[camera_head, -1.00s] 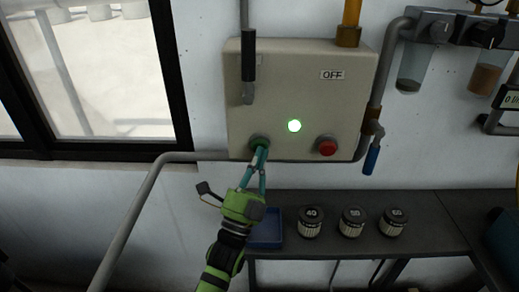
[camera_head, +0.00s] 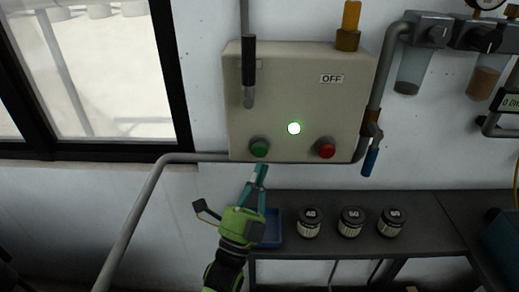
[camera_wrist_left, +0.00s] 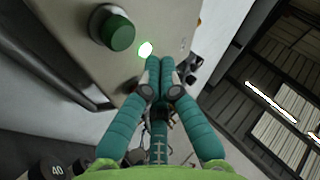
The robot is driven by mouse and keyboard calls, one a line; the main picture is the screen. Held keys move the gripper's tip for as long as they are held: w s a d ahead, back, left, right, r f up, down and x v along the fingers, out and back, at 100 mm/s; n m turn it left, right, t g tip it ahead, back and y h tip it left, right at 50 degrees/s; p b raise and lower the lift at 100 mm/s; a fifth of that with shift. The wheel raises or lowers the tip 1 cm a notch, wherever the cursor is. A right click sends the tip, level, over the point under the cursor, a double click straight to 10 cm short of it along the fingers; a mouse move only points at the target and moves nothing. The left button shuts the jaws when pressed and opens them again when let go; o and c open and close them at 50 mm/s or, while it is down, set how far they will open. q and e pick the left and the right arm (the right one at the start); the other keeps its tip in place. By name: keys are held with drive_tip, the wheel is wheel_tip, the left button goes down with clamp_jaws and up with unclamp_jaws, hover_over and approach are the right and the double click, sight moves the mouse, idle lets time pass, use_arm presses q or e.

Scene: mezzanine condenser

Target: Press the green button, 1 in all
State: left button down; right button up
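The green button (camera_head: 259,148) is at the lower left of a beige control box (camera_head: 300,90) on the wall. It also shows large in the left wrist view (camera_wrist_left: 119,33). A red button (camera_head: 326,148) is at the box's lower right. A small round lamp (camera_head: 294,128) between them glows green-white. My left gripper (camera_head: 261,168) is just below the green button and apart from it. Its teal fingers are together at the tips, with nothing between them in the left wrist view (camera_wrist_left: 160,66). My right gripper is not in view.
A blue-handled valve (camera_head: 370,160) hangs at the right. Below, a dark shelf (camera_head: 440,222) holds a blue tray (camera_head: 270,240) and several numbered cylinders (camera_head: 351,221). A pipe runs left.

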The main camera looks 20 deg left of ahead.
use_arm(q)
drive_tip(key=shift+s+d, duration=0.2)
drive_tip(key=shift+s, duration=0.45)
drive_tip(key=shift+s+d, duration=0.15)
drive_tip(key=shift+s, duration=0.45)
